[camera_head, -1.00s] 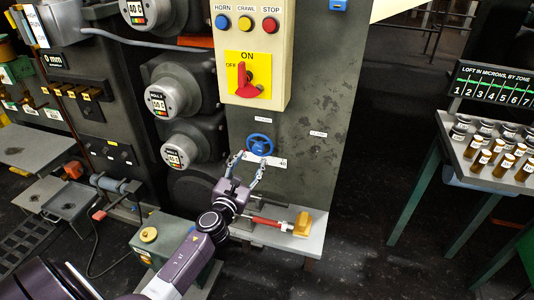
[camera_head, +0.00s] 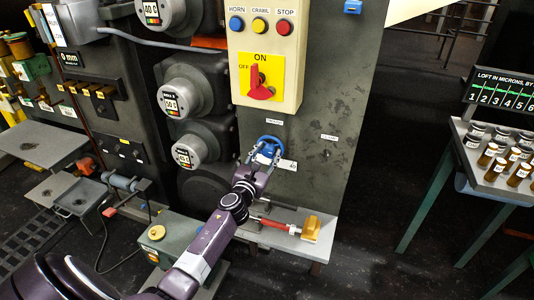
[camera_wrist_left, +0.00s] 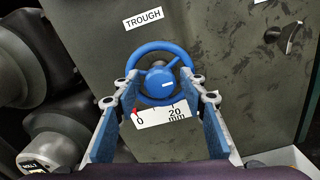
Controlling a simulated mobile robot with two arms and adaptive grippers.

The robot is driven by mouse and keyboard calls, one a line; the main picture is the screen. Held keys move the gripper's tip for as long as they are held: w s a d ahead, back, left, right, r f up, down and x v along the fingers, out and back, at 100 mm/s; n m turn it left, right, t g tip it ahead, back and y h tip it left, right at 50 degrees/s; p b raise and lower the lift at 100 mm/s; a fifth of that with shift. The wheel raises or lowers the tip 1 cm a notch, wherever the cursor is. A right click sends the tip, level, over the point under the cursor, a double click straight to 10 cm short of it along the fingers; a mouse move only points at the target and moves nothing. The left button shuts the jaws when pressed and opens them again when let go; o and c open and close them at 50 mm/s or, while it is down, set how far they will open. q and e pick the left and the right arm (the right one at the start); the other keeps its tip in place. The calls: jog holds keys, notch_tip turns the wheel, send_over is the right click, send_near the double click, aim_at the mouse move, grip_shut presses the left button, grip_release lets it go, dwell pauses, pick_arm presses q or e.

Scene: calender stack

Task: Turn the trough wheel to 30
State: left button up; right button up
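The blue trough wheel (camera_head: 270,146) is on the dark machine panel, below the control box. In the left wrist view the wheel (camera_wrist_left: 143,50) faces me, under a TROUGH label (camera_wrist_left: 143,19). A small red pointer (camera_wrist_left: 134,112) is by the 0. My left gripper (camera_head: 266,158) is open at the wheel, its fingers either side of the lower rim in the wrist view (camera_wrist_left: 165,92). I cannot tell whether they touch it. My right gripper is out of view.
The control box (camera_head: 264,40) with a red switch is above the wheel. A ledge (camera_head: 325,225) with a red-and-yellow tool (camera_head: 311,228) juts out below. Grey rollers (camera_head: 188,100) stand to the left. A table with jars (camera_head: 490,180) is at far right.

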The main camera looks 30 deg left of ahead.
pick_arm(q)
jog(key=c, duration=0.8)
jog(key=shift+n, duration=0.4)
